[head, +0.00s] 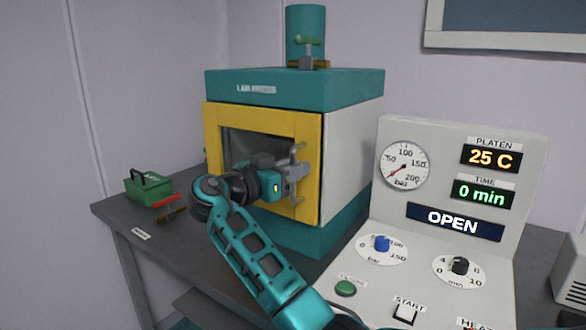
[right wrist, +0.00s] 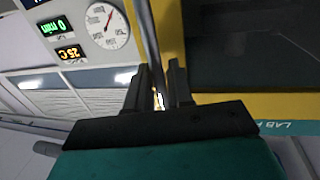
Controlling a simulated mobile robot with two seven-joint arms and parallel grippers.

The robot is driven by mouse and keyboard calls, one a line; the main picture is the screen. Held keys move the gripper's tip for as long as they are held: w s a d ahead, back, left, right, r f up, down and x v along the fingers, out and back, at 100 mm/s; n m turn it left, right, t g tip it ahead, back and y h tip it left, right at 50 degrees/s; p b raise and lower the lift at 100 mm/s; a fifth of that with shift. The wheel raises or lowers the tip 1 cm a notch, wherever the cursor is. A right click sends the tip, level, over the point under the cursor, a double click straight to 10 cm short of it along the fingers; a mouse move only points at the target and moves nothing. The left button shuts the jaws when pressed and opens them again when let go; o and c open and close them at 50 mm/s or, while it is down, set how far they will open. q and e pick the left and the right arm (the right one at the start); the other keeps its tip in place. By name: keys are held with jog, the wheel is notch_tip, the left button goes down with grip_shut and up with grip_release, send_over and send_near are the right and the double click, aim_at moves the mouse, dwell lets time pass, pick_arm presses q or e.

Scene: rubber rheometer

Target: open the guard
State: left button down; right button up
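The guard (head: 310,160) is a yellow-framed door with a dark window on the front of the teal and grey lab press. It looks closed, flush with the press front. A grey upright bar handle (head: 297,150) stands at its right side. My right gripper (head: 298,172) is at this handle. In the right wrist view the handle bar (right wrist: 147,35) runs between the two dark fingers (right wrist: 158,85), which are close together around it. The guard's yellow frame (right wrist: 172,35) is just beyond. My left gripper is in neither view.
The control panel (head: 455,215) stands right of the press, with a gauge, knobs, buttons and a display reading OPEN. A green box (head: 150,190) and a red-handled tool (head: 168,203) lie left on the grey table (head: 185,260).

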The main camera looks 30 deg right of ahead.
grip_shut()
jog(key=shift+a, duration=0.1)
dwell(0.3)
